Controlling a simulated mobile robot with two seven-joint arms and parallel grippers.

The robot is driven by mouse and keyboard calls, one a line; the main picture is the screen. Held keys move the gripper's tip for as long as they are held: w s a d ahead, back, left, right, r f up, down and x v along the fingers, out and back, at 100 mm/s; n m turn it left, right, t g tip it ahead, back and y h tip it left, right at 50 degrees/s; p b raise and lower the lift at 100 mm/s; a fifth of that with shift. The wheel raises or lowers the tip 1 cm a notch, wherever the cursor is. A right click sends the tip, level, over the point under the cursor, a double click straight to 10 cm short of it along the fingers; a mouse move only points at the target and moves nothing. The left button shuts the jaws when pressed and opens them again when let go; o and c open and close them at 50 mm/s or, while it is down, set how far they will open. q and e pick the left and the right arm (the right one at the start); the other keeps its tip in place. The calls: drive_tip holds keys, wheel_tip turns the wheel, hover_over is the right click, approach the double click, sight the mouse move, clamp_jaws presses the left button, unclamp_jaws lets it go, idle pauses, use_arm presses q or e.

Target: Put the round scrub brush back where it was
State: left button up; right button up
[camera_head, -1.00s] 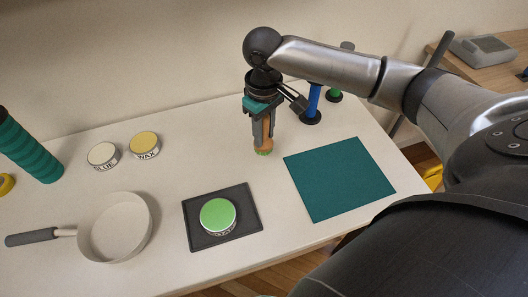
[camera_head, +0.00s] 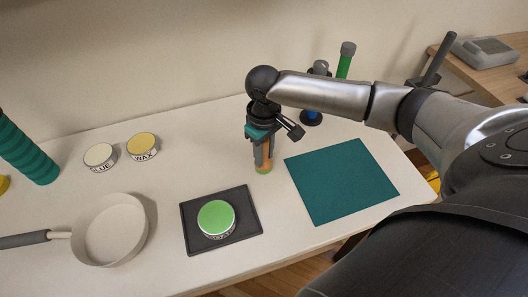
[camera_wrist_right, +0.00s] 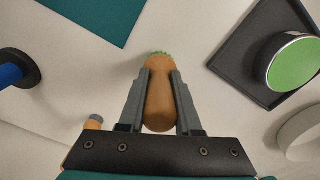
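The round scrub brush has an orange-brown wooden handle and green bristles. In the head view its lower end (camera_head: 263,168) shows under my right gripper (camera_head: 262,158), at or just above the white table; I cannot tell whether it touches. In the right wrist view the brush (camera_wrist_right: 160,95) lies between both fingers of the gripper (camera_wrist_right: 160,72), which are shut on its handle, with the bristles beyond the tips. The brush is left of the teal mat (camera_head: 340,182) and behind the dark tray (camera_head: 190,226). My left gripper is not in view.
A green-topped tin (camera_head: 216,217) stands on the dark tray. A pan (camera_head: 112,232), a glue tin (camera_head: 100,156), a wax tin (camera_head: 143,146) and a teal ribbed cylinder (camera_head: 28,152) are on the left. Blue (camera_head: 313,108) and green (camera_head: 345,62) uprights stand behind my right arm.

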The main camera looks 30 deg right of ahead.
drive_tip(key=o, duration=0.5)
drive_tip(key=shift+r, duration=0.15)
wheel_tip(320, 180, up, 12)
drive_tip(key=p, duration=0.3)
